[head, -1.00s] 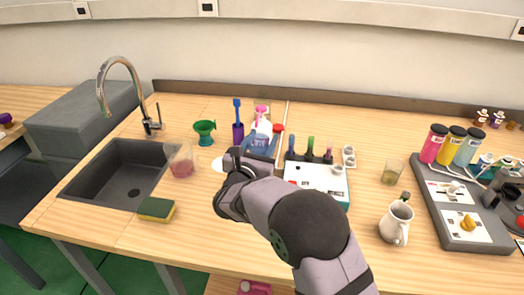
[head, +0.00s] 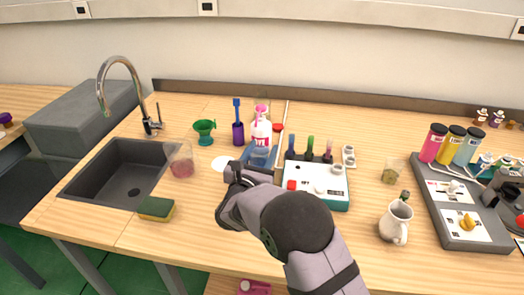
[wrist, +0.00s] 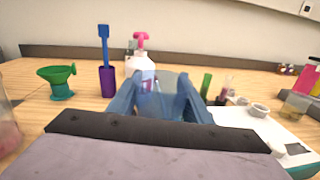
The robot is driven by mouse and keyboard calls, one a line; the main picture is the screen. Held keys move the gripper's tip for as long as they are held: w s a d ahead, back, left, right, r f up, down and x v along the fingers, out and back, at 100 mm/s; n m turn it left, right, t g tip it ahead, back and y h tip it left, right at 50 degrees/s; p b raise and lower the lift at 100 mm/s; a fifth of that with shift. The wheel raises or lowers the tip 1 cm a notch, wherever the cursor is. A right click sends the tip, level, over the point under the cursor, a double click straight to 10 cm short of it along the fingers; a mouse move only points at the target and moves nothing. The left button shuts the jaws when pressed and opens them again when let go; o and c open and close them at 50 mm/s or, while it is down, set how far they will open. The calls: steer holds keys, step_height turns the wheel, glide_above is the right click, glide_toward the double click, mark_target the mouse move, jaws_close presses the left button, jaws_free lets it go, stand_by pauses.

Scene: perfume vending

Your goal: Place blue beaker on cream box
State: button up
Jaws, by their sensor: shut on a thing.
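My gripper (head: 261,156) has blue fingers and is shut on the translucent blue beaker, which shows between the fingers in the wrist view (wrist: 157,102). The dark wrist hides part of the beaker in the head view. A pale box with a teal lower edge (head: 312,196), seemingly the cream box, stands just right of my gripper. It also shows at the lower right of the wrist view (wrist: 232,117). A red button and small round parts are on its top. Whether the beaker clears the table is hard to tell.
A white bottle with a pink pump (head: 262,130) stands behind my gripper. Slim coloured vials (head: 310,148) stand behind the box. A purple holder with a blue stick (head: 238,130) and a green funnel (head: 205,132) stand left. A white jug (head: 397,222) stands right.

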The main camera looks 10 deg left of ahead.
mark_target(255, 164)
steer(key=o, duration=1)
steer(key=shift+r, duration=0.1)
steer(key=s, duration=0.4)
steer(key=s+a+b, duration=0.1)
steer(key=s, duration=0.7)
steer(key=shift+a+b, duration=0.25)
steer(key=shift+b, duration=0.05)
